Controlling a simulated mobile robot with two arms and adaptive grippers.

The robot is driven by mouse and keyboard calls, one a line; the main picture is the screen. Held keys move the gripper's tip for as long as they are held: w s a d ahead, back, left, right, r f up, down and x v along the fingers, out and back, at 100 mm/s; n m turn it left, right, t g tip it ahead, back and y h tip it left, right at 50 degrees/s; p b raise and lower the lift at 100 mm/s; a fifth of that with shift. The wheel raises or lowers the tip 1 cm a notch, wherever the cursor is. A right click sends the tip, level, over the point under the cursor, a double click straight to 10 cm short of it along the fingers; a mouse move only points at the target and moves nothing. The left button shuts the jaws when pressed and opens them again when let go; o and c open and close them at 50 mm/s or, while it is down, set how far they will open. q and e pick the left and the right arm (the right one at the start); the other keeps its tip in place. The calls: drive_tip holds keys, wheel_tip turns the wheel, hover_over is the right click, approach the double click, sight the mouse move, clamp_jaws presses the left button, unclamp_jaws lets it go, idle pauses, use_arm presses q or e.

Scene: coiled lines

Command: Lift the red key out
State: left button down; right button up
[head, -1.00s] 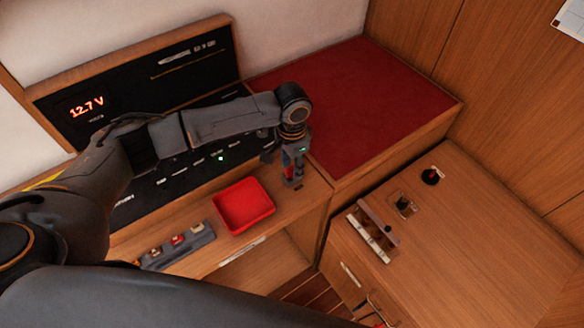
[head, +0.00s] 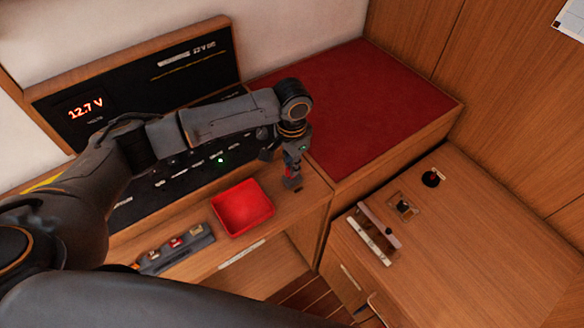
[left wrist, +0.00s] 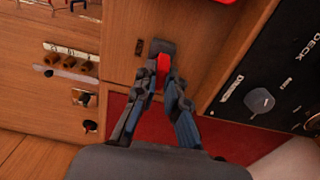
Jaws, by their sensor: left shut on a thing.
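The red key (left wrist: 162,66) shows between my left fingertips (left wrist: 161,84) in the left wrist view. My left gripper (head: 292,168) is shut on it, pointing down over the wooden ledge right of the red tray. A little red of the key also shows in the head view (head: 289,173). A dark grey block (left wrist: 162,47) shows at the key's far end; I cannot tell whether it touches the ledge. A small dark slot (left wrist: 139,47) in the wood lies beside it, also visible in the head view (head: 298,189). My right gripper is not clearly in view.
The red tray (head: 243,207) is on the ledge. A grey holder (head: 175,250) with several small pieces lies left of it. The black switch panel (head: 150,90) rises behind my left arm.

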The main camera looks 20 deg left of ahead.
use_arm(q)
drive_tip(key=s+d+r+b, duration=0.1)
drive_tip(key=s+r+b, duration=0.1)
drive_tip(key=s+r, duration=0.9)
drive_tip(key=s, duration=0.3)
drive_tip(key=shift+d+r, duration=0.35)
drive_tip(key=shift+d, duration=0.05)
